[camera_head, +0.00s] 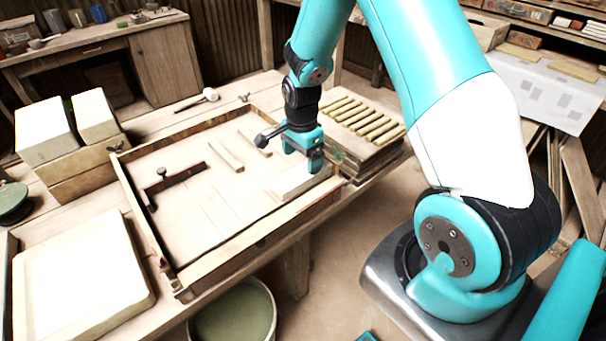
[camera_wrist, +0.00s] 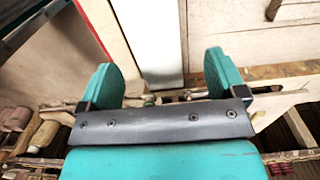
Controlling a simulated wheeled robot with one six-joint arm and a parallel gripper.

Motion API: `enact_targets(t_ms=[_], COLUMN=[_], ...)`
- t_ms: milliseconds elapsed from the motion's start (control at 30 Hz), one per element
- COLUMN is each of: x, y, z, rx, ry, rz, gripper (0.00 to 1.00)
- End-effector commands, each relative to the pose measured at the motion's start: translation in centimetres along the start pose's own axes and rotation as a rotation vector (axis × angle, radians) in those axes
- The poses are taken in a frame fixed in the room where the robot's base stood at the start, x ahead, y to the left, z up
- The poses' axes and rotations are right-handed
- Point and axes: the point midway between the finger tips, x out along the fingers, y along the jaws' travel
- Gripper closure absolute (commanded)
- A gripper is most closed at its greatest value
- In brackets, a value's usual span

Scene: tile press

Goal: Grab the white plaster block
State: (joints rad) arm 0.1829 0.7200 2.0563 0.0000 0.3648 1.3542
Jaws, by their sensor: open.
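A white plaster block (camera_head: 292,183) lies at the near right corner of the wooden framed tray (camera_head: 228,243). My gripper (camera_head: 303,158) is above it, its fingers pointing down at the block's far end. In the wrist view a long white piece (camera_wrist: 158,40), which looks like this block, runs up between the two green fingers of my gripper (camera_wrist: 163,78). The fingers are spread, with space on both sides of the piece. I cannot tell exactly how high the fingertips are above the block.
In the tray lie a dark bar with a knob (camera_head: 176,183) and thin wooden strips (camera_head: 226,152). Larger white blocks (camera_head: 45,130) stand at the left, and a pale slab (camera_head: 80,275) lies nearer. Slatted boards (camera_head: 365,118) are right of the tray. A bucket (camera_head: 235,315) stands below.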

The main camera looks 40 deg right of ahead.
Motion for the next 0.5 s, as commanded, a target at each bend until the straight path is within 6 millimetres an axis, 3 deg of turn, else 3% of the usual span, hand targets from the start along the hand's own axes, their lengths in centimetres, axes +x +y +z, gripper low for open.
enact_targets(t_ms=[300, 500], x=[4.2, 5.2], y=[0.5, 0.5], z=[0.4, 0.4], rx=[-0.001, 0.0], ry=[-0.001, 0.0], rz=[0.003, 0.0], gripper=[0.1, 0.1])
